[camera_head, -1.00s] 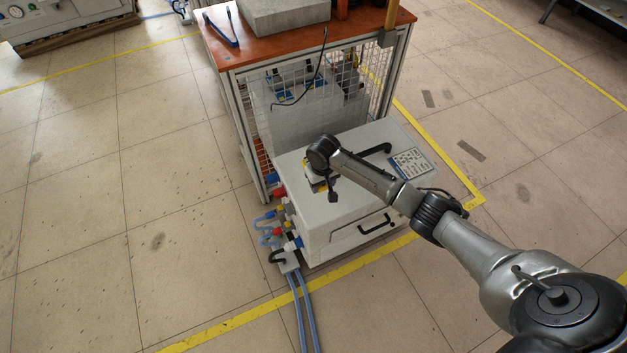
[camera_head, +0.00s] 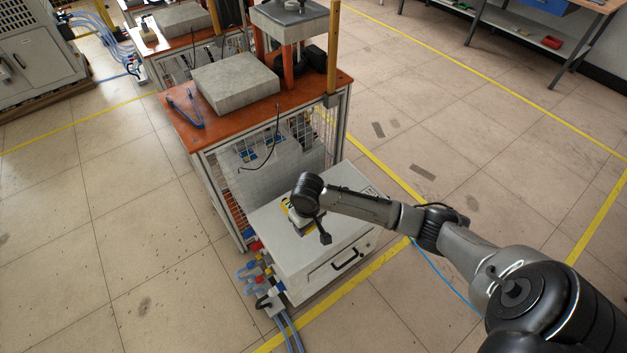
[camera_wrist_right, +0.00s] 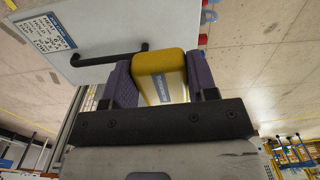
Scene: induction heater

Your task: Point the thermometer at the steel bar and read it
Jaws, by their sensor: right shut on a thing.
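My right gripper (camera_wrist_right: 163,78) is shut on a yellow and grey device with a blue label, which looks like the thermometer (camera_wrist_right: 165,72). In the head view the yellow device (camera_head: 294,215) shows partly behind my dark wrist, above the white cabinet. My right gripper's fingers are mostly hidden there. I cannot pick out the steel bar in either view. No thermometer reading or display is visible. My left gripper is not in view.
The white cabinet (camera_head: 325,268) has a black handle and coloured hose fittings on its left side. Behind it stands an orange-topped bench (camera_head: 180,125) with mesh sides, a grey block (camera_head: 235,82) and blue tongs (camera_head: 187,108). Floor is clear on the left.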

